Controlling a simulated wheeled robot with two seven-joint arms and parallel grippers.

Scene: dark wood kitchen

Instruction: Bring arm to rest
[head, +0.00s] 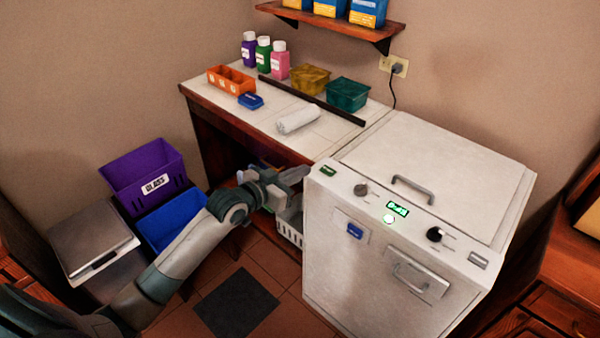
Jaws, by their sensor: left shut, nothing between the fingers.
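My left arm (183,246) reaches in from the lower left. My left gripper (300,174) is shut and empty, in front of the counter's front edge and just left of the white machine (375,265). I cannot tell whether it touches the machine or is apart from it. My right gripper is not in view.
A purple bin (130,170), a blue bin (165,228) and a grey-lidded bin (92,238) stand left of the arm. The counter (215,98) holds bottles, small bins and a white roll (298,119). A dark mat (236,303) lies on open floor.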

